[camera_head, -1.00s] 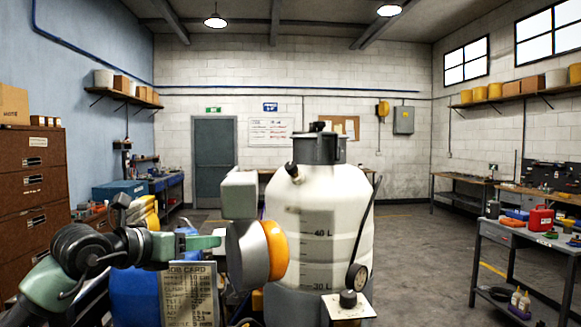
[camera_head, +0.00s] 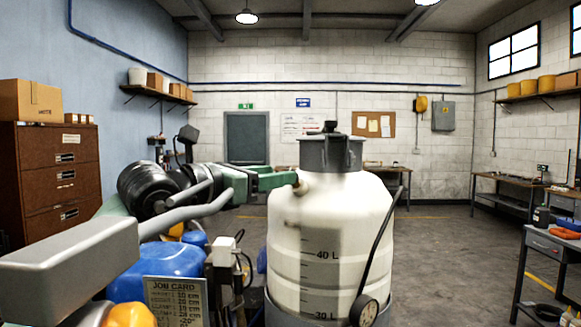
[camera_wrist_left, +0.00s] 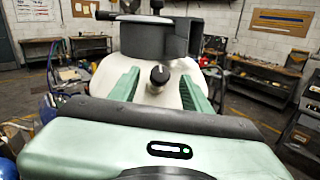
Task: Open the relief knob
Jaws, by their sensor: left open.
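The white tank (camera_head: 330,235) of the striper stands in the middle of the head view, with a dark grey cap (camera_head: 331,152) on top. The relief knob (camera_wrist_left: 160,76) is a small black knob on a stem on the tank's shoulder, in the middle of the left wrist view. My left gripper (camera_wrist_left: 160,90) is open, with its green fingers on either side of the knob and a visible gap at each side. In the head view, the left gripper (camera_head: 290,181) reaches from the left to the tank's upper left shoulder and largely hides the knob. My right gripper is not in view.
A black lever (camera_head: 378,245) with a round end runs down the tank's right side. A job card (camera_head: 174,300) and a blue container (camera_head: 160,270) stand at lower left. A grey block (camera_head: 70,255) fills the near left. Open floor (camera_head: 440,260) lies to the right.

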